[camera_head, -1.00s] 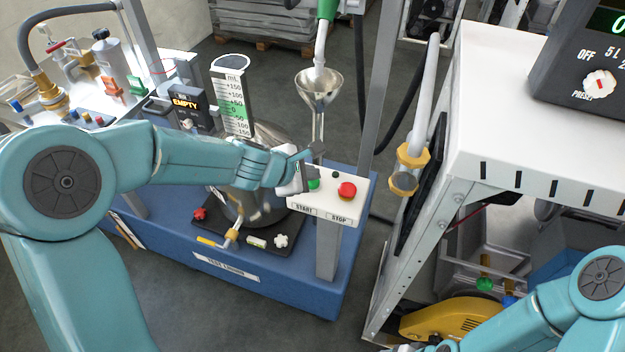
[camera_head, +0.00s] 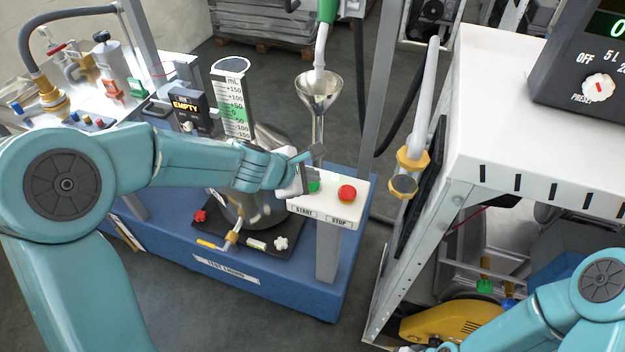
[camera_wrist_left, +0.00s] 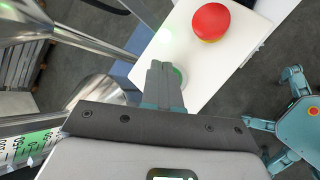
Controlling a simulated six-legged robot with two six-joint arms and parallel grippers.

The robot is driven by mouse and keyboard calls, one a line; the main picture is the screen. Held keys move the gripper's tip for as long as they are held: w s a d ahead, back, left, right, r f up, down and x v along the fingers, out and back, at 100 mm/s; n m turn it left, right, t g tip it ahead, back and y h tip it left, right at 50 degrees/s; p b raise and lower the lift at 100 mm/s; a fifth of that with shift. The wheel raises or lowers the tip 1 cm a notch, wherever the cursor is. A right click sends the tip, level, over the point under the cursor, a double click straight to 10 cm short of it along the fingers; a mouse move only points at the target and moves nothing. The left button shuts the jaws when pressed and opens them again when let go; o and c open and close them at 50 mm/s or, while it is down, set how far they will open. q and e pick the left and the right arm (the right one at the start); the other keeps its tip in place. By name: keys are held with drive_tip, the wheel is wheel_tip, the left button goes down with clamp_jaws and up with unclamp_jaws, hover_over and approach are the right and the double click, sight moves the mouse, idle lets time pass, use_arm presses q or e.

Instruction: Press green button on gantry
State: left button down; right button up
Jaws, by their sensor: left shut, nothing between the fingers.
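The green START button (camera_head: 313,186) is on a white panel (camera_head: 334,211) on a post of the blue-based rig. It is partly hidden behind my left gripper (camera_head: 312,168). The red STOP button (camera_head: 347,193) is on the same panel to its right. My left gripper is shut and empty, its fingertips over or beside the green button. In the left wrist view the closed fingers (camera_wrist_left: 164,85) overlap the green button (camera_wrist_left: 178,77), with the red button (camera_wrist_left: 211,21) above right. I cannot tell whether the fingertips touch the green button. My right gripper's fingers are not visible.
A metal funnel (camera_head: 319,90) hangs above the panel. A measuring gauge (camera_head: 233,102) and a display reading EMPTY (camera_head: 187,106) stand to the left. A white-topped bench (camera_head: 520,130) is at the right, with a hose with yellow fittings (camera_head: 412,160) beside it.

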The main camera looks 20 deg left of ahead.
use_arm(q)
drive_tip(key=shift+r, duration=0.55)
drive_tip(key=shift+p, duration=0.35)
wheel_tip(320, 180, up, 5)
drive_tip(key=p, duration=0.5)
drive_tip(key=shift+r, duration=0.1)
